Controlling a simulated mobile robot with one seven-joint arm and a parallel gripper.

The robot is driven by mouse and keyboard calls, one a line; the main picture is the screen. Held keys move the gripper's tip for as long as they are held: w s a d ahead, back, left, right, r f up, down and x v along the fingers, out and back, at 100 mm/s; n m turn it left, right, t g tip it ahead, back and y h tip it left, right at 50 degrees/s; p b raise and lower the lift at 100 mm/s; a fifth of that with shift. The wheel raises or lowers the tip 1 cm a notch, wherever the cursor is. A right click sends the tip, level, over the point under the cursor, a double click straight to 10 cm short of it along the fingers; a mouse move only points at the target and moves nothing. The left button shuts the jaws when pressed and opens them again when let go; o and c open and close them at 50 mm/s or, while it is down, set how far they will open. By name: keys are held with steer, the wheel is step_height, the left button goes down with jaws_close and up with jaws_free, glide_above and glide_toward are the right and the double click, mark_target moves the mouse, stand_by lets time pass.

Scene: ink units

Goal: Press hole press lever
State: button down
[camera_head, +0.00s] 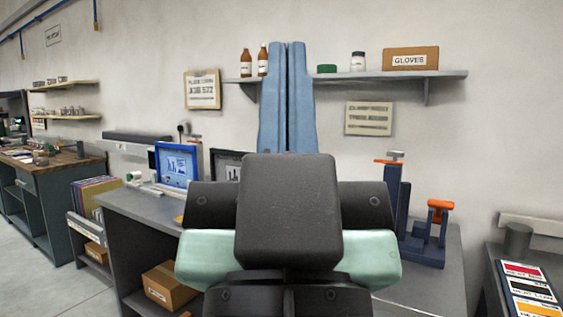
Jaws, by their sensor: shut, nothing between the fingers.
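A dark blue press (397,200) stands on the grey bench right of centre, with a tall column and a grey and orange handle (390,158) at its top. Beside it to the right is a shorter dark blue part with an orange lever (440,204). I cannot tell whether the two are one device or which is the hole press. My gripper (288,46) points up and away at the middle, its two long blue fingers together and empty. It is left of the press and apart from it in the picture. My arm hides the middle of the bench.
A wall shelf (450,74) with bottles and a gloves box (411,58) is behind my gripper. A blue-framed screen (177,165) stands on the bench (140,208) at left. A dark cylinder (517,240) and colour cards (530,290) are at far right. Floor shows at left.

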step_height(320, 180, up, 11)
steer(key=p, duration=0.8)
steer(key=shift+p, duration=0.3)
steer(key=shift+r, duration=0.1)
steer(key=shift+w, duration=0.1)
